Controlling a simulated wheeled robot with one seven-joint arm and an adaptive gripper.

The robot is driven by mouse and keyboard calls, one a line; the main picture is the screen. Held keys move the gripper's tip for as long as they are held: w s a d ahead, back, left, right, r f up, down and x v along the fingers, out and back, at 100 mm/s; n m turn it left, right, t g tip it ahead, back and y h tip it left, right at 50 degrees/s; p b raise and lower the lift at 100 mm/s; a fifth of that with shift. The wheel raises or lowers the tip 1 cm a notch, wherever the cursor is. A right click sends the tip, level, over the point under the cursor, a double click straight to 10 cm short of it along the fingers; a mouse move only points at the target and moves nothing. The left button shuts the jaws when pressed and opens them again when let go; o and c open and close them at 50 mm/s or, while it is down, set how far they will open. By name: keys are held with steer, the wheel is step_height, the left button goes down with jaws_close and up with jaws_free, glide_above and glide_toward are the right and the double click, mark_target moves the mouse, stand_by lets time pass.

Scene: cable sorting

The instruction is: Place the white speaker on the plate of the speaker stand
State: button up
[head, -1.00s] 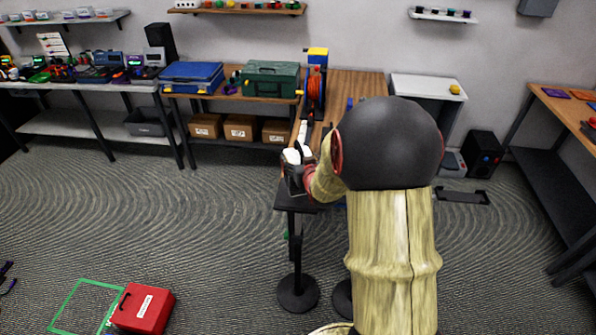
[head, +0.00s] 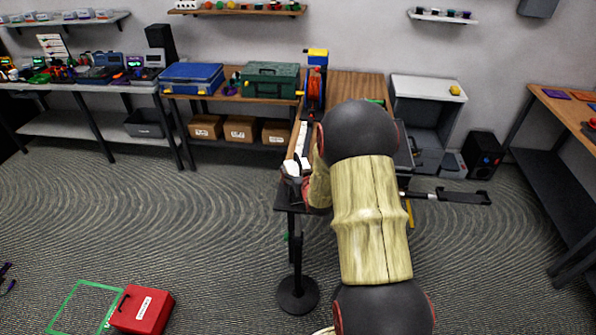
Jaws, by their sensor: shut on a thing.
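The white speaker (head: 291,168) shows as a small white block at my gripper, just over the speaker stand's plate. My gripper (head: 294,180) is shut on it. The gripper and forearm cover much of the speaker, so its lower edge and any contact with the plate cannot be made out. The dark plate (head: 285,205) of the speaker stand lies directly below, its right part hidden by my arm. The stand's black pole (head: 297,255) runs down to a round base (head: 298,294) on the floor.
A black speaker (head: 483,153) stands on the floor at right. A red box (head: 142,309) lies front left.

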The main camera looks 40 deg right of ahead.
steer(key=shift+w+r, duration=0.1)
steer(key=shift+r, duration=0.1)
steer(key=o, duration=1.6)
steer(key=shift+f, duration=0.25)
steer(key=o, duration=0.5)
steer(key=shift+r, duration=0.15)
